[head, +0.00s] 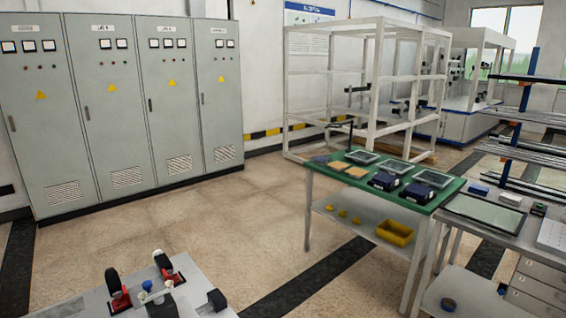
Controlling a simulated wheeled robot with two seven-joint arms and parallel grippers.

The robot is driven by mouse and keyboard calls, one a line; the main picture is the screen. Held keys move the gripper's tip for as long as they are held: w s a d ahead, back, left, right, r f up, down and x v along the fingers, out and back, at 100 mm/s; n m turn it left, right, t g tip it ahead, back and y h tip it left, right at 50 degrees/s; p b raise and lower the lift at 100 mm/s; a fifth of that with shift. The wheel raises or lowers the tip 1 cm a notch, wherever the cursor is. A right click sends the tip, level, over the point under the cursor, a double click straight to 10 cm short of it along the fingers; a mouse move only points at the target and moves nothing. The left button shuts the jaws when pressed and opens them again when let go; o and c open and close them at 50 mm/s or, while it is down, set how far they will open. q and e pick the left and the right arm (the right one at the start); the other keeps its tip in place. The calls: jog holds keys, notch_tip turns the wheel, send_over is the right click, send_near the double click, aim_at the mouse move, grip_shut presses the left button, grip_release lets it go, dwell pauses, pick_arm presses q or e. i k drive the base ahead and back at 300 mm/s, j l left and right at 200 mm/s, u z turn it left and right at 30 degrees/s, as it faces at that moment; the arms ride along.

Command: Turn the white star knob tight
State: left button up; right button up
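A small white and blue part (156,295) stands between two red and black clamp-like pieces on a grey top at the bottom left. It may be the white star knob, but it is too small to tell its shape or how tight it is. One red and black piece (119,294) is on its left and the other (168,268) is just behind it to the right. Neither of my grippers shows, and nothing is seen touching the white part.
The grey top (75,308) is cut off by the lower edge. A green-topped table (316,176) with blue boxes and panels stands right, beside a grey workbench (470,232). Grey cabinets (120,100) line the left wall. Floor (220,220) between is clear.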

aim_at(158, 252)
jog(key=u, duration=1.15)
jog(key=z, duration=0.65)
jog(key=l+z, duration=0.4)
jog(key=i+l+z, duration=0.1)
jog(key=l+z, duration=0.35)
jog(key=i+l+z, duration=0.15)
jog(key=l+z, duration=0.25)
jog(key=i+l+u, duration=0.3)
jog(key=i+l, duration=0.9)
jog(key=i+j+u, duration=0.2)
jog(key=i+u, duration=0.25)
jog(key=i+j+u, duration=0.1)
jog(key=i+u, duration=0.2)
jog(key=u, duration=0.15)
jog(key=i+u, duration=0.5)
jog(key=i+l+u, duration=0.25)
jog(key=u, duration=0.2)
jog(key=i+l+u, duration=0.1)
jog(key=i+u, duration=0.35)
jog(key=i+l+u, duration=0.2)
jog(key=u, duration=0.3)
jog(key=i+l+u, duration=0.65)
jog(key=u, duration=0.3)
jog(key=i+l+u, duration=0.2)
jog(key=l+u, duration=0.3)
jog(key=l, duration=0.25)
jog(key=l+u, duration=0.5)
jog(key=l, duration=0.2)
jog(key=l+u, duration=0.5)
jog(key=l, duration=0.3)
